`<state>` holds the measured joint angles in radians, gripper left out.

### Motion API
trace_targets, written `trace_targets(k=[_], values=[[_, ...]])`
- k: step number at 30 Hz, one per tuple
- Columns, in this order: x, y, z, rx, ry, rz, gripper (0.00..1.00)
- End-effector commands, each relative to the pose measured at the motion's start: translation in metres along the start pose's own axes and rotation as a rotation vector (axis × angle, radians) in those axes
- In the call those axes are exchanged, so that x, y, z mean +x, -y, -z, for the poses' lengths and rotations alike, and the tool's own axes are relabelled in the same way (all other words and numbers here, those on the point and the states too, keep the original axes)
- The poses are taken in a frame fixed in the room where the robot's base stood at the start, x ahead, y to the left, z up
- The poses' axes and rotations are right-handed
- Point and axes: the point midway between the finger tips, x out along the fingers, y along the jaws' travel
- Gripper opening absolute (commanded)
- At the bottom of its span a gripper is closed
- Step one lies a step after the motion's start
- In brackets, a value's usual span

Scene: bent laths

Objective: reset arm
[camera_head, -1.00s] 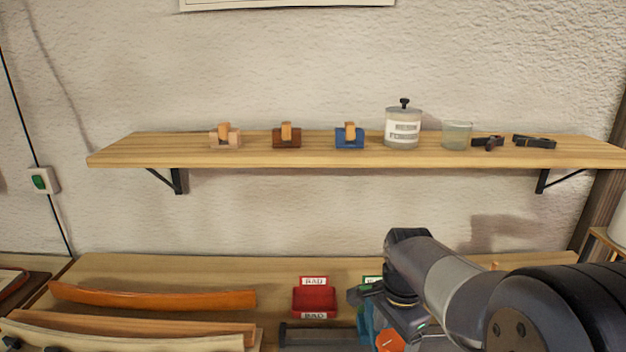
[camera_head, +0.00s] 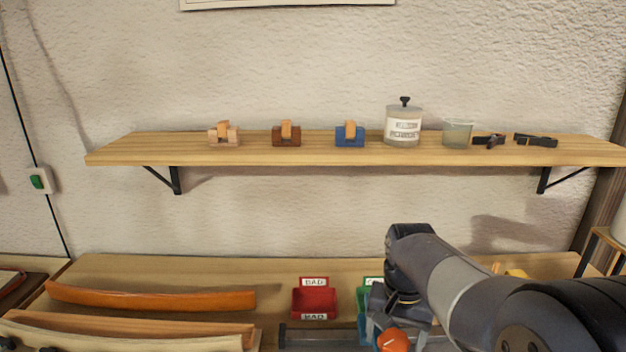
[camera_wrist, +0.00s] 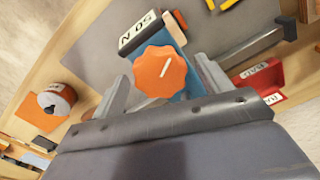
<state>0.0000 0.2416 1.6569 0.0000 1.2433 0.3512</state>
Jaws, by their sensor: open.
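My gripper (camera_wrist: 165,84) is open in the wrist view, with one grey finger on each side of an orange knob (camera_wrist: 158,73). The knob has a white mark and sits on a blue device with a white label (camera_wrist: 139,32) that seems to read "50 N". Nothing shows clamped between the fingers; whether they touch the device, I cannot tell. In the head view my gripper (camera_head: 397,318) is at the lower right over the bench, near the orange knob (camera_head: 393,340).
A red "BAD" bin (camera_head: 314,302) stands left of my gripper, with a partly hidden green bin (camera_head: 364,300) beside it. A bent orange lath (camera_head: 150,298) lies on the bench at left. The wall shelf (camera_head: 250,157) holds small blocks, a jar and a glass.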

Motion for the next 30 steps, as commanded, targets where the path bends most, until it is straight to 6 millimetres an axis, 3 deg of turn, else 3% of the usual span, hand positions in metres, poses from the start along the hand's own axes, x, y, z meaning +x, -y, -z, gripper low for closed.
trace_targets(k=[18,30], values=[[0.0009,0.0,0.0002,-0.443,-0.001,0.0,0.74],[-0.0001,0.0,0.0,-0.502,0.0,0.0,0.74]])
